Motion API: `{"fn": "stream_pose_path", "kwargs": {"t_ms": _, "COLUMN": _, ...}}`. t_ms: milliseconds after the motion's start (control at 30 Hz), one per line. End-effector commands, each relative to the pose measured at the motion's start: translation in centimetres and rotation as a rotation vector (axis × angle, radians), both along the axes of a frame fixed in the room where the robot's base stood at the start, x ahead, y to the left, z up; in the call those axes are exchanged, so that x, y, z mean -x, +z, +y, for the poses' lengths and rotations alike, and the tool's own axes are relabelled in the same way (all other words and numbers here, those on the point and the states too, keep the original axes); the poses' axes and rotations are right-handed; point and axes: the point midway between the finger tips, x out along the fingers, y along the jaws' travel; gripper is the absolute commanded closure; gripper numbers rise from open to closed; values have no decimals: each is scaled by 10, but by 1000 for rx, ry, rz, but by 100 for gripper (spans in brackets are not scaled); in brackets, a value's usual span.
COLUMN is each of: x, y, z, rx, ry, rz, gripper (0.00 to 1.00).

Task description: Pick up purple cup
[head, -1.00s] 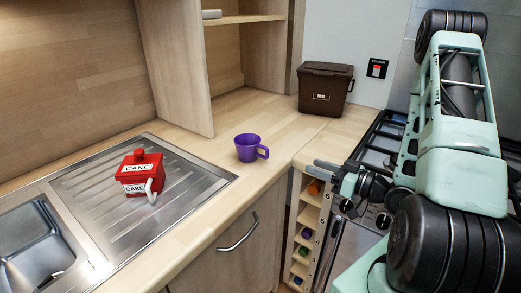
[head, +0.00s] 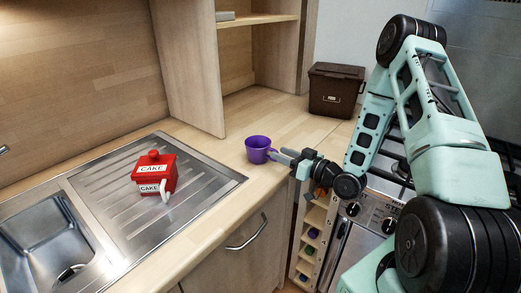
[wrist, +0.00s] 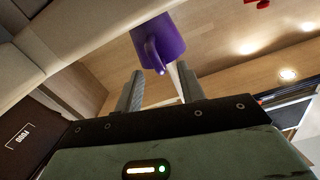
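The purple cup (head: 257,149) stands upright on the wooden counter, just right of the steel draining board. My gripper (head: 281,155) is at the cup's right side, where its handle is, with the fingers pointing at it. In the wrist view the cup (wrist: 162,43) is just beyond the fingertips, its handle facing my gripper (wrist: 160,84). The two fingers are spread apart with an empty gap between them. The cup's handle is partly hidden by the fingers in the head view. I cannot tell whether a fingertip touches the handle.
A red cake tin (head: 155,173) sits on the draining board (head: 110,200), left of the cup. A brown food bin (head: 335,90) stands behind on the counter. A wooden shelf unit (head: 195,60) rises behind the cup. The cooker (head: 375,212) is at right, below my arm.

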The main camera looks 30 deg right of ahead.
Motion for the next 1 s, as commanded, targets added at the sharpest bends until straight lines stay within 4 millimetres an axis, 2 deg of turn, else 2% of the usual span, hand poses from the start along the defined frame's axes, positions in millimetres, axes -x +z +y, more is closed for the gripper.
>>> {"fn": "stream_pose_path", "kwargs": {"t_ms": 200, "x": -25, "y": 2, "z": 11, "rx": 1, "ry": 1, "rz": -1, "gripper": 61}}
{"fn": "stream_pose_path", "kwargs": {"t_ms": 467, "x": -27, "y": 0, "z": 12, "rx": 0, "ry": -1, "rz": 1, "gripper": 61}}
{"fn": "stream_pose_path", "kwargs": {"t_ms": 500, "x": -27, "y": 0, "z": 12, "rx": 1, "ry": -1, "rz": 1, "gripper": 66}}
{"fn": "stream_pose_path", "kwargs": {"t_ms": 600, "x": -27, "y": 0, "z": 12, "rx": 1, "ry": -1, "rz": 1, "gripper": 94}}
{"fn": "stream_pose_path", "kwargs": {"t_ms": 633, "x": -27, "y": 0, "z": 12, "rx": 1, "ry": -1, "rz": 1, "gripper": 100}}
{"fn": "stream_pose_path", "kwargs": {"t_ms": 1000, "x": -27, "y": 2, "z": 12, "rx": 1, "ry": 0, "rz": 1, "gripper": 100}}
